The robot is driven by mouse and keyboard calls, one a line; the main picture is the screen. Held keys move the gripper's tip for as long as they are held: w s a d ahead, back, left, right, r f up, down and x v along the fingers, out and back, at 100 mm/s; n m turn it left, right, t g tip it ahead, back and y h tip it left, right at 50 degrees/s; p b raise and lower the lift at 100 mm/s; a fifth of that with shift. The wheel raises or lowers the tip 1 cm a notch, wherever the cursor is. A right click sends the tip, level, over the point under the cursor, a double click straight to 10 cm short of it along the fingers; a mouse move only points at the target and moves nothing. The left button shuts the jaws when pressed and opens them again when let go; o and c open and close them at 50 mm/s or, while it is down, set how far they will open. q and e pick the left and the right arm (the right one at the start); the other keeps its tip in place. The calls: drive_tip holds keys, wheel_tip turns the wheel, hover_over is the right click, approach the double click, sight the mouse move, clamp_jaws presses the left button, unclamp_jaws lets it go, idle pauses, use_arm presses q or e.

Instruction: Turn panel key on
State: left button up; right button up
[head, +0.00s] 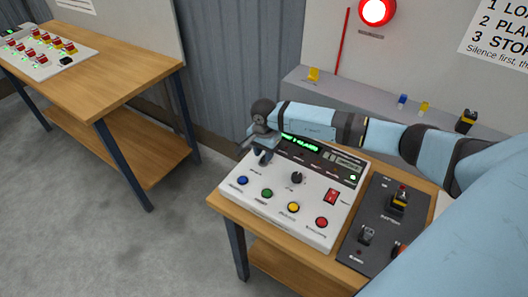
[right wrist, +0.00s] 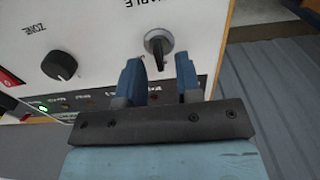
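In the head view my right gripper (head: 264,153) is over the upper left part of the same panel (head: 290,222) and covers the key. In the right wrist view my right gripper (right wrist: 159,82) is open, with two blue fingers apart. The key is just beyond the fingertips, roughly in line with the gap, and nothing is held. My left gripper is not in view.
A black zone knob (right wrist: 59,66) sits beside the key. The panel has a blue button (head: 242,180), a green button (head: 267,193), a yellow button (head: 293,207), a red button (head: 321,222) and a red rocker switch (head: 332,197). A dark switch box (head: 376,232) stands at its right.

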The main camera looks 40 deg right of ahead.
drive_tip(key=shift+f, duration=0.5)
clamp_jaws()
